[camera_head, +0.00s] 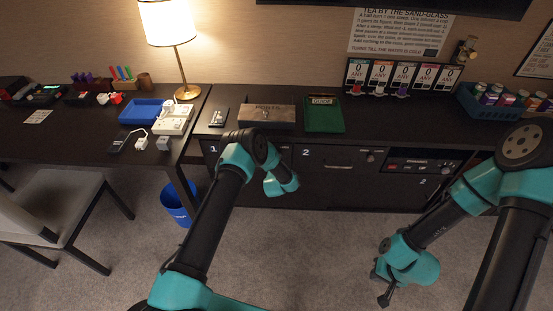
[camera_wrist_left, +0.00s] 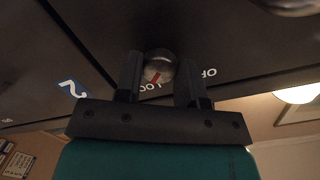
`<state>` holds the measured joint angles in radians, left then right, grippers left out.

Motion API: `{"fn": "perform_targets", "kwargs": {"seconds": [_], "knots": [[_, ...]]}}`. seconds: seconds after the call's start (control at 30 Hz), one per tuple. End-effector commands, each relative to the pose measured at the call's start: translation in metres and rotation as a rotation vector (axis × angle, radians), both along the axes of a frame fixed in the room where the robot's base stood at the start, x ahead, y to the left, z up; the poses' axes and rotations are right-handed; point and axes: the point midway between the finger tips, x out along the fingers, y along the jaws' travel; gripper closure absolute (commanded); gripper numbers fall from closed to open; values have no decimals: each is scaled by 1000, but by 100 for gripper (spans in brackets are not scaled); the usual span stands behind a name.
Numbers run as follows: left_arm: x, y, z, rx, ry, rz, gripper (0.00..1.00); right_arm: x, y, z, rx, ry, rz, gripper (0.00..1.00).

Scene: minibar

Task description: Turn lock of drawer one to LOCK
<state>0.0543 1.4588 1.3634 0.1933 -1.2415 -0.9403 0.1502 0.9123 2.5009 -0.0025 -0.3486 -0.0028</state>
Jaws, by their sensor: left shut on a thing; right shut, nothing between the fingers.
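The round silver lock knob (camera_wrist_left: 160,66) of drawer one shows in the left wrist view, which is upside down. Partly hidden letters (camera_wrist_left: 150,87) sit beside the knob, and the letters OP show on the other side. My left gripper (camera_wrist_left: 160,82) is shut on the knob, one finger on each side. In the head view my left arm hides the knob and fingertips; the drawer one front (camera_head: 213,161) is partly visible. My right gripper (camera_head: 382,286) is shut and empty, above the carpet at the lower right.
Drawer two (camera_head: 330,178) stands right of drawer one, with its own handle. A safe-like panel (camera_head: 421,163) is further right. The countertop holds a wooden box (camera_head: 267,114), a green folder (camera_head: 323,117) and a blue basket (camera_head: 497,105). A blue bin (camera_head: 178,207) stands on the floor.

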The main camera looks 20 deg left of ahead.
Motion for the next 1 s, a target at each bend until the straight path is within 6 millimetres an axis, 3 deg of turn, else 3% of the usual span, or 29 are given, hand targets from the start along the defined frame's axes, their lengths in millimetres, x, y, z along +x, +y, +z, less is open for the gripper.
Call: {"fn": "perform_targets", "kwargs": {"seconds": [0.33, 0.37, 0.6, 1.0], "knots": [[1, 0, 1, 3, -2, 0, 88, 0, 0, 0, 0, 0, 0, 100], [1, 0, 1, 3, -2, 0, 61, 0, 0, 0, 0, 0, 0, 100], [0, 0, 1, 2, -1, 0, 38, 0, 0, 0, 0, 0, 0, 100], [-5, -1, 0, 2, 0, 0, 38, 0, 0, 0, 0, 0, 0, 100]]}}
